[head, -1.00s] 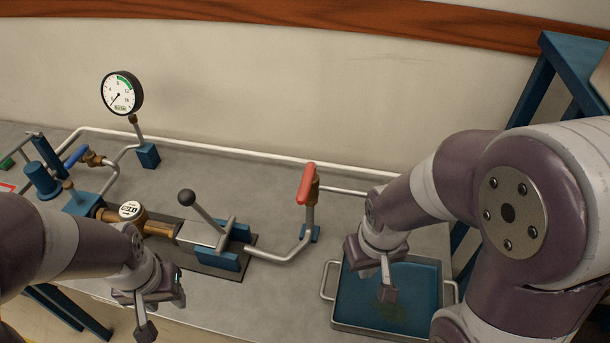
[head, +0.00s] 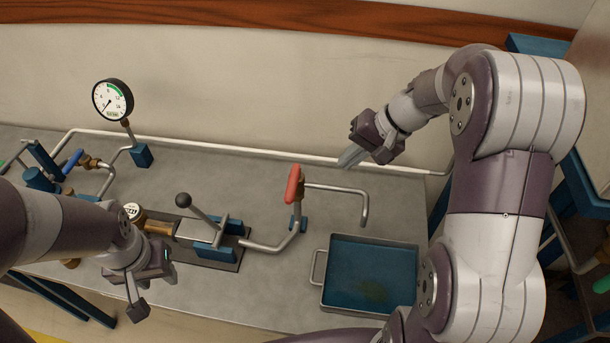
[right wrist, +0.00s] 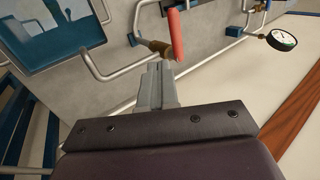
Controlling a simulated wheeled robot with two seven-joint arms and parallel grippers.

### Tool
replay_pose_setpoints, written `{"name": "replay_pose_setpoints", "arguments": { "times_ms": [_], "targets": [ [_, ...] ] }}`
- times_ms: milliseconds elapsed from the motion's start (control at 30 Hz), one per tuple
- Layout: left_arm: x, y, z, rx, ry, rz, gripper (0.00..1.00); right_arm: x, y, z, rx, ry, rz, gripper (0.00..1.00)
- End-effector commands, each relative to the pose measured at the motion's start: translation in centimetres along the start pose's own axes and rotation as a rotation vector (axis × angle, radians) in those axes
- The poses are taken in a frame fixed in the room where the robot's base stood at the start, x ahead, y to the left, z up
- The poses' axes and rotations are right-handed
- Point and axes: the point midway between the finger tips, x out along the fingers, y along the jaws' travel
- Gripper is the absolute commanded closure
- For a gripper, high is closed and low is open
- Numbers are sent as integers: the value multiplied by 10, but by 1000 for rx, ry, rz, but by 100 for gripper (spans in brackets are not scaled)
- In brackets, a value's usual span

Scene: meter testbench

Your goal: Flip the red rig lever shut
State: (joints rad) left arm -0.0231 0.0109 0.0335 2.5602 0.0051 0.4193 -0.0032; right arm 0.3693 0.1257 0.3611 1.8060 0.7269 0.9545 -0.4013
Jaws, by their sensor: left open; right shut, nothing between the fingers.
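The red rig lever (head: 292,184) stands upright on a brass valve at the top of a bent pipe, right of the bench's middle. It also shows in the right wrist view (right wrist: 176,35), just beyond the fingertips. My right gripper (head: 346,162) is shut and empty, above the back of the bench to the right of the lever and apart from it. Its closed fingers show in the right wrist view (right wrist: 157,84). My left gripper (head: 150,292) is open and empty near the bench's front edge, in front of the brass meter (head: 155,224).
A blue tray (head: 318,268) with a wire handle sits at the bench's right front. A black-knobbed clamp lever (head: 200,215) stands left of the red lever. A pressure gauge (head: 113,99), a blue valve handle (head: 73,159) and a long wall pipe (head: 230,150) lie farther left and behind.

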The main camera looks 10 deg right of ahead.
Motion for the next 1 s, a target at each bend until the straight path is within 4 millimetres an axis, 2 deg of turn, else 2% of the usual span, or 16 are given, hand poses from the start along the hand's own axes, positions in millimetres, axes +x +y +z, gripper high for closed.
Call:
{"name": "replay_pose_setpoints", "arguments": {
  "times_ms": [367,533,667,700,900,1000],
  "targets": [
    [5,0,0,0,0,0,57,6,1,3,-23,-11,0,100],
    [34,0,4,0,1,0,57,35,5,4,-25,-11,0,100],
    [42,0,5,0,0,0,57,59,3,4,-23,-13,0,100],
    [30,0,4,0,0,0,57,61,-2,5,-21,-15,1,100],
    [17,0,2,0,1,0,57,102,-2,5,-21,-14,3,100],
    [7,0,1,0,1,0,57,115,-12,6,-23,-15,3,100]
  ]
}}
